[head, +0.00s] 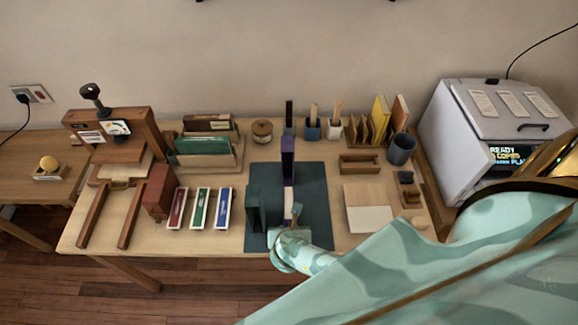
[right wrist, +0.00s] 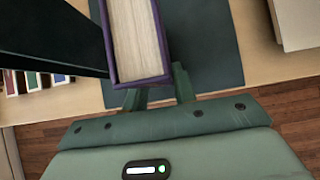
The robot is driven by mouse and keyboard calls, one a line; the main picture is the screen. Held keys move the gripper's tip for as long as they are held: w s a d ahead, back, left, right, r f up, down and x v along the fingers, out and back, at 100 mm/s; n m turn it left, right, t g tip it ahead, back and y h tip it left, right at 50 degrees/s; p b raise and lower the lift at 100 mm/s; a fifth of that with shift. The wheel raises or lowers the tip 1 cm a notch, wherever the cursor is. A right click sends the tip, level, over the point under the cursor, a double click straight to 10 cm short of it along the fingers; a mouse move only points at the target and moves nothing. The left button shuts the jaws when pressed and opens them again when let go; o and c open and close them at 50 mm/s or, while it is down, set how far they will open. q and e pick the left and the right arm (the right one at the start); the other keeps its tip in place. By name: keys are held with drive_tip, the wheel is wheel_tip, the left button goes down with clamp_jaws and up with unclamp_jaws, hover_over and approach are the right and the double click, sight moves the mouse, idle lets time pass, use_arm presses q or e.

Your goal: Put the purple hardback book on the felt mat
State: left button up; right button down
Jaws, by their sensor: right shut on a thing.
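The purple hardback book (head: 288,160) stands upright over the dark green felt mat (head: 316,215), with its purple cover up and pale pages toward me. In the right wrist view the book (right wrist: 140,45) shows its page edges framed by purple boards. My right gripper (head: 288,222) is shut on the book's near end; its fingers also show in the right wrist view (right wrist: 158,92). I cannot tell whether the book's lower edge touches the mat. My left gripper is not in view.
A dark green upright bookend-like block (head: 254,212) stands on the mat, just left of the book. A wooden tray (head: 360,164) and pale boards (head: 368,218) are on the right. The mat's right part is clear.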

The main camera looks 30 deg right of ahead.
drive_tip(key=shift+f, duration=0.1)
drive_tip(key=c, duration=1.1)
unclamp_jaws()
